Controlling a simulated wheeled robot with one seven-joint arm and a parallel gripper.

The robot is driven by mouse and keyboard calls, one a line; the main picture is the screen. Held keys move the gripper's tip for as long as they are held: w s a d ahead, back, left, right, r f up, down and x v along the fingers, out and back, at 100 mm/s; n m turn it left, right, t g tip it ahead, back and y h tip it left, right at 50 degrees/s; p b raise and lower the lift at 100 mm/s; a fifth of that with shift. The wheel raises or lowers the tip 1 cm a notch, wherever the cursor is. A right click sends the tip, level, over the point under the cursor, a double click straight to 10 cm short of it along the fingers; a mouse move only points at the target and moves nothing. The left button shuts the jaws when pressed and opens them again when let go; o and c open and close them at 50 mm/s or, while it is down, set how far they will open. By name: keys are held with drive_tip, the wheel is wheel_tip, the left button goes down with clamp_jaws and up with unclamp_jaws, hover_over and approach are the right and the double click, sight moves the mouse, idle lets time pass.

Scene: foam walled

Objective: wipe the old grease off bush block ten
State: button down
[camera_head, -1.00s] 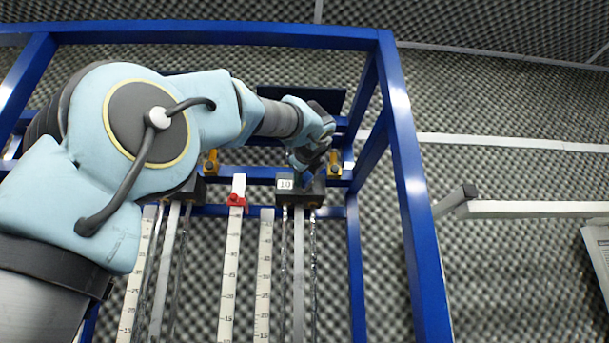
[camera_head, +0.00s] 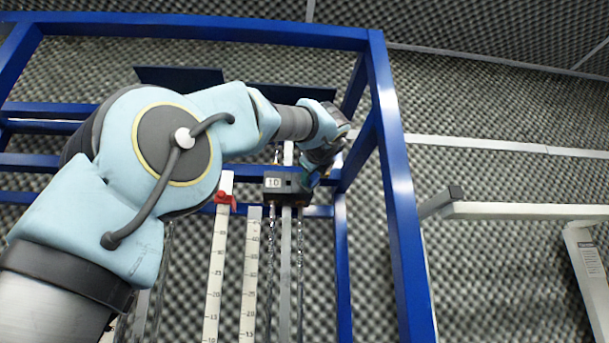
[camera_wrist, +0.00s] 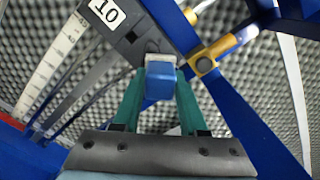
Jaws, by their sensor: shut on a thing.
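Bush block ten (camera_head: 292,196) is a dark grey block with a white "10" label, set on the blue frame above a pale vertical rail. It also shows at the top of the wrist view (camera_wrist: 138,38). My gripper (camera_head: 312,180) is at the block's right part and hides some of it. In the wrist view my gripper's teal fingers (camera_wrist: 158,100) are shut on a small blue wiping piece (camera_wrist: 159,84) with a pale grey top. The piece's far end is at the block's lower edge; I cannot tell if they touch. No grease can be made out.
A blue upright (camera_head: 392,185) stands close right of my gripper. A yellow fitting (camera_wrist: 204,64) sits right of the block. A white scale (camera_head: 220,255) with a red clamp (camera_head: 225,198) hangs left. A pale beam (camera_head: 520,211) is farther right.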

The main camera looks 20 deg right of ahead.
drive_tip(key=shift+s+d, duration=0.15)
drive_tip(key=shift+d, duration=0.6)
drive_tip(key=shift+a, duration=0.15)
drive_tip(key=shift+w+a, duration=0.35)
drive_tip(key=shift+a, duration=0.65)
drive_tip(key=shift+w+a, duration=0.3)
drive_tip(key=shift+a, duration=0.65)
drive_tip(key=shift+w+a, duration=0.35)
drive_tip(key=shift+a, duration=0.65)
drive_tip(key=shift+s, duration=0.1)
drive_tip(key=shift+b+v, duration=1.1)
drive_tip(key=shift+v, duration=1.85)
